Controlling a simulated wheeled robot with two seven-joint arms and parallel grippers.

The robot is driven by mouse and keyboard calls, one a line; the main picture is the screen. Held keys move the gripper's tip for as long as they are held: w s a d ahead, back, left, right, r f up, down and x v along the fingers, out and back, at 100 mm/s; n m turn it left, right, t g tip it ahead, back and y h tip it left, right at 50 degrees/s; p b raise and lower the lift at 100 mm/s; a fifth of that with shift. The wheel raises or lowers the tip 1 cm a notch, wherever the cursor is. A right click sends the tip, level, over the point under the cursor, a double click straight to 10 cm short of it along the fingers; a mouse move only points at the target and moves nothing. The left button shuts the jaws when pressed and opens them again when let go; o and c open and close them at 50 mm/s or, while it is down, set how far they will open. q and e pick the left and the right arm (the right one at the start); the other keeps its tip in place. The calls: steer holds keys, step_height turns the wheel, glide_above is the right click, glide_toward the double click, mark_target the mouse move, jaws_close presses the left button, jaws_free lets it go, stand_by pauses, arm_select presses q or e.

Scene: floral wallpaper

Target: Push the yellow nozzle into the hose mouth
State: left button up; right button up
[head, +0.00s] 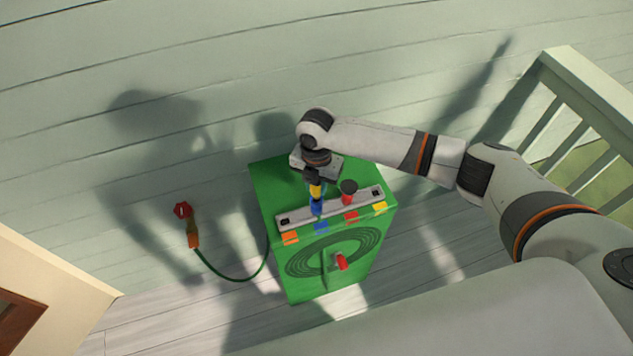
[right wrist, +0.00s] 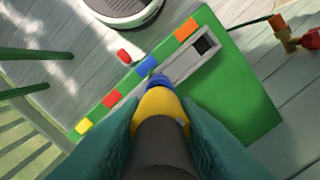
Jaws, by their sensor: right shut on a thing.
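My right gripper (head: 314,180) is shut on the dark upper body of the yellow nozzle (head: 315,190) and holds it upright above the green box's grey top bar. In the right wrist view the yellow nozzle (right wrist: 158,102) points away from the camera between the fingers. A blue piece (head: 316,208) is directly below the yellow part, at the bar beside the blue marker. It also shows in the right wrist view (right wrist: 157,82). I cannot tell whether the blue piece is the hose mouth or how far the yellow part is inside it. My left gripper is not in view.
The green box (head: 263,182) carries the grey bar (head: 298,217) with coloured markers. A red piece with a black top (head: 348,192) stands close right. A red handle (head: 341,262) sticks out in front. A green hose (head: 233,279) runs left to a red-handled tap (head: 183,210).

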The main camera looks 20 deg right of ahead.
steer(key=shift+f+b, duration=0.65)
steer(key=shift+f, duration=0.55)
steer(key=o, duration=1.1)
step_height(320, 180, up, 12)
steer(key=shift+b, duration=0.85)
